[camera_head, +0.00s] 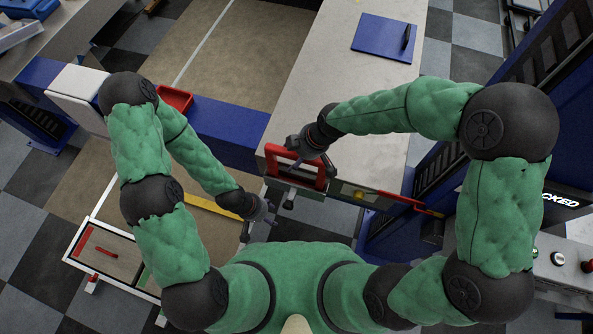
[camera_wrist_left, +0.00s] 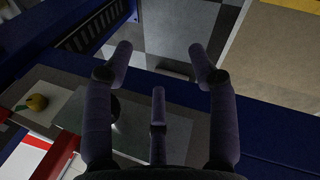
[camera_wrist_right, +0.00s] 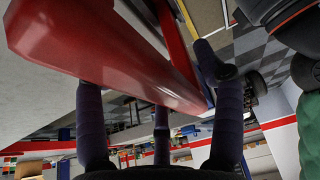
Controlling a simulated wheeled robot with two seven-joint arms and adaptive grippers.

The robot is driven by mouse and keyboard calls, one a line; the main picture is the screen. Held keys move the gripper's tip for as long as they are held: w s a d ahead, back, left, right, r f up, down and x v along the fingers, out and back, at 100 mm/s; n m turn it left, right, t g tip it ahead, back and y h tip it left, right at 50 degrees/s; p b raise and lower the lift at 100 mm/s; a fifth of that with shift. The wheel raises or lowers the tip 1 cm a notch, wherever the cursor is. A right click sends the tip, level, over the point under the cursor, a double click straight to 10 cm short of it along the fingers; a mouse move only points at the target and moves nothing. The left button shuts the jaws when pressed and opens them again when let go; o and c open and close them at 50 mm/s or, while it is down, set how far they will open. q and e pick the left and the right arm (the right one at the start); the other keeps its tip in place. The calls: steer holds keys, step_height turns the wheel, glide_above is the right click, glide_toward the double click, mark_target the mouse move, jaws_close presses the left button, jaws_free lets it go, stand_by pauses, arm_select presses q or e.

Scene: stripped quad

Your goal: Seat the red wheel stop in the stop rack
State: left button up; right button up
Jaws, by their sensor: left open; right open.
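A red open-framed piece (camera_head: 294,168), which looks like the red wheel stop, is at the front edge of the pale worktop. My right gripper (camera_head: 298,152) is open close over it. In the right wrist view a large red beam (camera_wrist_right: 100,55) runs past my open fingers (camera_wrist_right: 145,65); I cannot tell whether they touch it. My left gripper (camera_head: 264,212) is open and empty, lower and left of the red piece. The left wrist view shows floor and a blue edge beyond its fingers (camera_wrist_left: 160,58). I cannot tell for certain which thing is the stop rack.
A white-edged tray (camera_head: 72,256) with a short red bar stands at the lower left. A red bin (camera_head: 176,99) sits by the blue beam (camera_head: 225,128). A blue pad (camera_head: 384,38) with a dark item lies on the worktop (camera_head: 335,60). The worktop's middle is clear.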

jaws_close()
steer(key=shift+r, duration=0.15)
